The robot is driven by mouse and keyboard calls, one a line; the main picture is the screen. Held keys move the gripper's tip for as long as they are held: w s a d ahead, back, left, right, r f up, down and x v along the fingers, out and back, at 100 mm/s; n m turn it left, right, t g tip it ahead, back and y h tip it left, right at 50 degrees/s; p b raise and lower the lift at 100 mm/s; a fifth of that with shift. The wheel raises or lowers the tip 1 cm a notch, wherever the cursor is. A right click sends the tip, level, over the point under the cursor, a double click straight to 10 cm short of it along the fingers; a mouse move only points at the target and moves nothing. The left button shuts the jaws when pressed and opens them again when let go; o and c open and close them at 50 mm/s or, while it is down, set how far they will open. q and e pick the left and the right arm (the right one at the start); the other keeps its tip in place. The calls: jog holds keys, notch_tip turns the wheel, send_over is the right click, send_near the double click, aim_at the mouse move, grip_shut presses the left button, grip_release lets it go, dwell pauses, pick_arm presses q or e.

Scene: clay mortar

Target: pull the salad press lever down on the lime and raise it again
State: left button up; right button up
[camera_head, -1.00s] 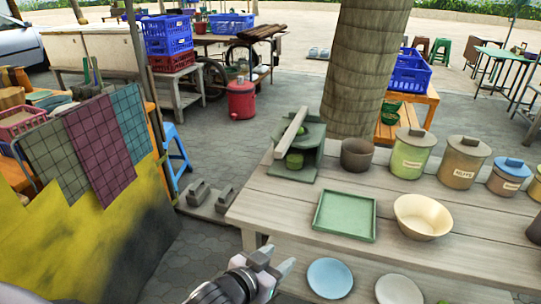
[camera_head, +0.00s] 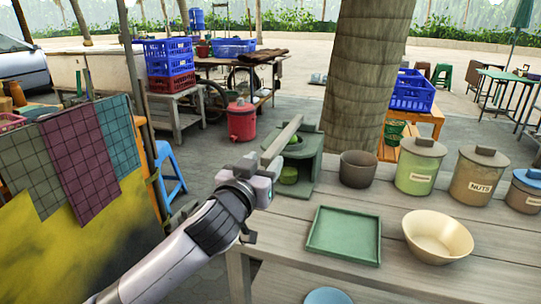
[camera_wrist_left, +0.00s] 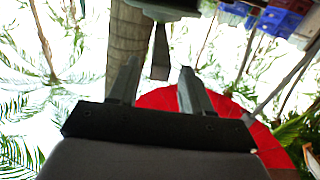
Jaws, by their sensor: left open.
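The green salad press (camera_head: 306,165) stands at the table's far left corner. Its pale lever (camera_head: 283,140) is raised at the back and slants down toward the front left. The round green lime (camera_head: 289,175) sits low in the press, partly hidden by my gripper. My left gripper (camera_head: 266,172) is at the lever's near end, and its fingertips are hard to make out there. In the left wrist view my left gripper (camera_wrist_left: 158,78) is open, with the dark lever end (camera_wrist_left: 160,52) showing between its fingers; contact cannot be told. My right gripper is not in view.
A brown pot (camera_head: 357,169) stands right of the press, with lidded canisters (camera_head: 419,166) beyond. A green square tray (camera_head: 344,234) and a cream bowl (camera_head: 437,236) lie nearer on the wooden table (camera_head: 400,200). A tree trunk (camera_head: 357,80) rises behind.

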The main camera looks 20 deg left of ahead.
aim_at(272, 150)
pick_arm(q)
jog(key=shift+w+d, duration=0.1)
jog(key=shift+w, duration=2.6)
grip_shut()
